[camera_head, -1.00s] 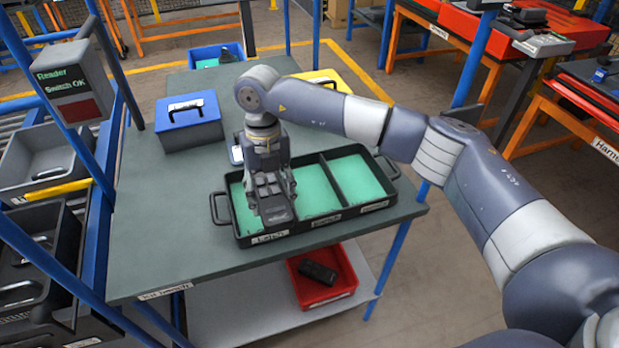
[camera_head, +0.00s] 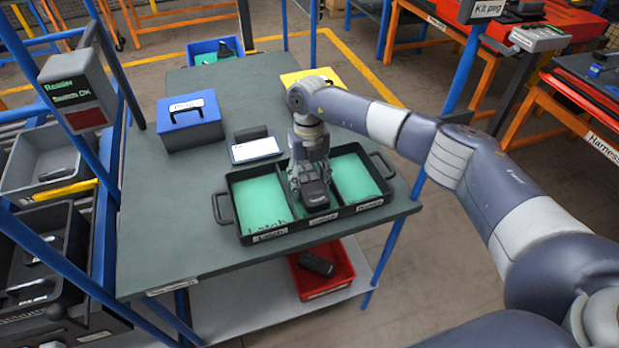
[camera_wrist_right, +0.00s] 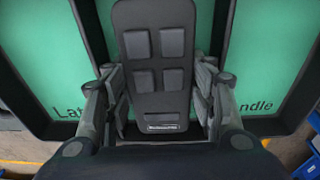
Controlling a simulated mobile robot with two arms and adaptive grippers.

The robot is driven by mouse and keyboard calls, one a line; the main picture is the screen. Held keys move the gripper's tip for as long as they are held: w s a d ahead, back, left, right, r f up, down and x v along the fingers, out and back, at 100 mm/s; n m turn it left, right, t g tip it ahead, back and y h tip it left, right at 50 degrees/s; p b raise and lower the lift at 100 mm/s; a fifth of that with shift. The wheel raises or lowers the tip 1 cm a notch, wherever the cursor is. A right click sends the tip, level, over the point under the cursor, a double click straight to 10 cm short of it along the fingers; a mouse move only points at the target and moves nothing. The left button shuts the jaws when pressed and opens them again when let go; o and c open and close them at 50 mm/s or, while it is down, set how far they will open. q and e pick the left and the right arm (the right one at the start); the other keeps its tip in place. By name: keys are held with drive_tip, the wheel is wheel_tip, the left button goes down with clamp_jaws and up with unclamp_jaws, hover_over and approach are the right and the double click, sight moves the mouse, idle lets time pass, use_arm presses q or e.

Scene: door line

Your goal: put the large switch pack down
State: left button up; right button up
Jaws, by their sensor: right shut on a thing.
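The large switch pack (camera_head: 315,196) is a dark block with several grey rocker buttons, clear in the right wrist view (camera_wrist_right: 157,62). My right gripper (camera_head: 309,172) is shut on it, with one finger on each long side. They are at the middle compartment of the black tray (camera_head: 243,238). I cannot tell whether the pack touches the compartment floor. The left and right compartments have bare green floors. In the wrist view the left label starts "Lat" and the right one ends "ndle"; the middle label is mostly hidden. My left gripper is out of view.
On the grey table (camera_head: 170,225) are a blue box (camera_head: 190,125), a white-screened device (camera_head: 256,150) with a dark block behind it, and a yellow item (camera_head: 303,77). A reader post (camera_head: 78,92) stands left. A red bin (camera_head: 322,290) sits on the lower shelf.

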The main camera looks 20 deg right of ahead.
sight(309, 177)
drive_tip(key=shift+f, duration=0.15)
drive_tip(key=o, duration=0.9)
drive_tip(key=shift+c, duration=0.2)
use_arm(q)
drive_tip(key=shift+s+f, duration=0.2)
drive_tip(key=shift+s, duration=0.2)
use_arm(e)
drive_tip(key=shift+r, duration=0.35)
use_arm(q)
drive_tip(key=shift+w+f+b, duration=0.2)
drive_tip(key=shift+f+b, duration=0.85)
drive_tip(key=shift+b, duration=0.2)
use_arm(e)
wheel_tip(309, 177, up, 12)
drive_tip(key=w, duration=0.1)
drive_tip(key=shift+w+d+f, duration=0.15)
drive_tip(key=shift+w+f, duration=0.05)
